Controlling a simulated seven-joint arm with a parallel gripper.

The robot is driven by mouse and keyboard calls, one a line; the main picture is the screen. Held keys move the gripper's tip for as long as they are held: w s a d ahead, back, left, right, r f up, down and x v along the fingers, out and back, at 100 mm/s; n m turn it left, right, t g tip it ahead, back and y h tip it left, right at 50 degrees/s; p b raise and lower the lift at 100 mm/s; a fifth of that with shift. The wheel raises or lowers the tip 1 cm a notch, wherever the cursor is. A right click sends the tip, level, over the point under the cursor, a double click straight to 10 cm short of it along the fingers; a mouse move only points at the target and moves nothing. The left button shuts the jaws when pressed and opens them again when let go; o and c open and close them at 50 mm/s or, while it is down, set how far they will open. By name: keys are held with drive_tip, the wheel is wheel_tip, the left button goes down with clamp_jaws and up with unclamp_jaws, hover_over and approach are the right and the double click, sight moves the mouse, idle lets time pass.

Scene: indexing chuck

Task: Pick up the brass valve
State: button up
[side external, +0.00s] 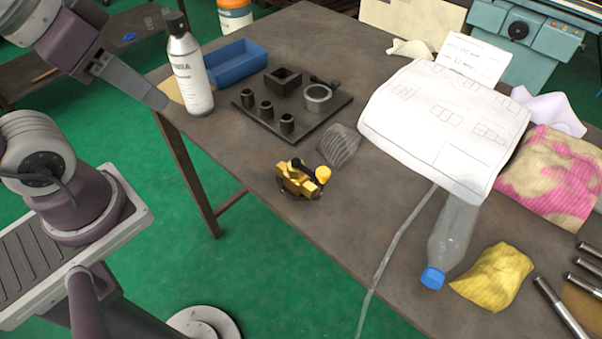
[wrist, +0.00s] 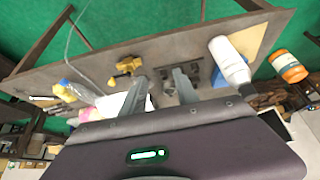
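The brass valve (side external: 298,180) lies on the brown workbench near its front edge. It is yellow-gold with dark parts, and it also shows in the wrist view (wrist: 127,65), beyond my fingers and slightly to their left. My gripper (wrist: 161,78) has its two grey fingers apart, with nothing held between them. In the side external view, what appears to be my gripper (side external: 158,100) is at the upper left, close to the white bottle in the picture and well away from the valve. Only one finger shows clearly there.
A dark fixture plate (side external: 292,120) with posts and a ring stands behind the valve. A crumpled grey piece (side external: 340,146) lies close beside it. The white bottle (side external: 188,75), blue tray (side external: 235,65), paper sheets (side external: 440,118), plastic bottle (side external: 452,235) and yellow cloth (side external: 494,277) surround it.

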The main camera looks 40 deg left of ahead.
drive_tip(key=shift+o, duration=0.4)
drive_tip(key=shift+o, duration=1.4)
